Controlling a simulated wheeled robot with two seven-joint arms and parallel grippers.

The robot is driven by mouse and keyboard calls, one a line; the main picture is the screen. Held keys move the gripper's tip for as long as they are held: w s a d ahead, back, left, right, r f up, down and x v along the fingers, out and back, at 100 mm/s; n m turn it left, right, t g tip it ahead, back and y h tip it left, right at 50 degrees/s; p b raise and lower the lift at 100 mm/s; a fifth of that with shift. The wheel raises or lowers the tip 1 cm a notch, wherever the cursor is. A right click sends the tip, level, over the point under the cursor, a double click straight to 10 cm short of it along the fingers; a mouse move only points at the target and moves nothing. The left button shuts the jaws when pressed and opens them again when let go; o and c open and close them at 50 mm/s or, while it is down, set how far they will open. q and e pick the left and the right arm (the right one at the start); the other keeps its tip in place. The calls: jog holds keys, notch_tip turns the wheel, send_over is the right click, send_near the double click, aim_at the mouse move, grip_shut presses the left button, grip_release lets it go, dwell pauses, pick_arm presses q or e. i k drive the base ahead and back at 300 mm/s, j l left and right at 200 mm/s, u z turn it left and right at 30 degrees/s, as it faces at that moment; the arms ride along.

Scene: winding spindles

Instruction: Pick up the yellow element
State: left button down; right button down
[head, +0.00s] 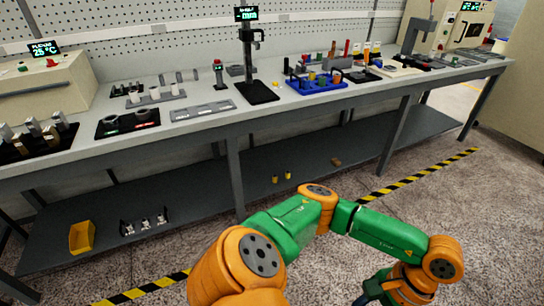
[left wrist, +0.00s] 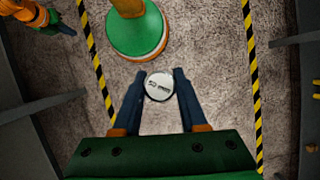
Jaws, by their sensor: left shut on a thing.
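My left gripper (left wrist: 160,76) is shut on a round piece (left wrist: 159,87) with a white, printed face. Its sides are hidden, so I cannot tell their colour. In the head view, the arm reaches right along the bottom; its dark fingers are cut off by the lower edge and the held piece does not show. Two small yellow pieces with dark ends (head: 275,179) (head: 288,175) stand on the lower shelf. They appear cut off at the right edge of the left wrist view (left wrist: 317,95). Part of my right arm's end (left wrist: 50,20) shows at upper left there.
The lower shelf (head: 190,180) also bears a yellow bin (head: 82,238), a rack with metal parts (head: 143,222) and a small brown block (head: 336,161). The bench top holds a blue tray (head: 316,84) with coloured parts and several devices. Table legs (head: 235,175) stand along the front.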

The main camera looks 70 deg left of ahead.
aim_at(312, 74)
jog(key=i+j+u, duration=0.2)
jog(key=u, duration=0.25)
jog(key=i+j+u, duration=0.1)
jog(key=u, duration=0.35)
jog(key=i+u, duration=0.3)
jog(key=u, duration=0.2)
jog(key=i+u, duration=0.25)
jog(key=u, duration=0.2)
jog(key=i+l+u, duration=0.15)
jog(key=u, duration=0.3)
jog(key=i+l+u, duration=0.2)
jog(key=u, duration=0.25)
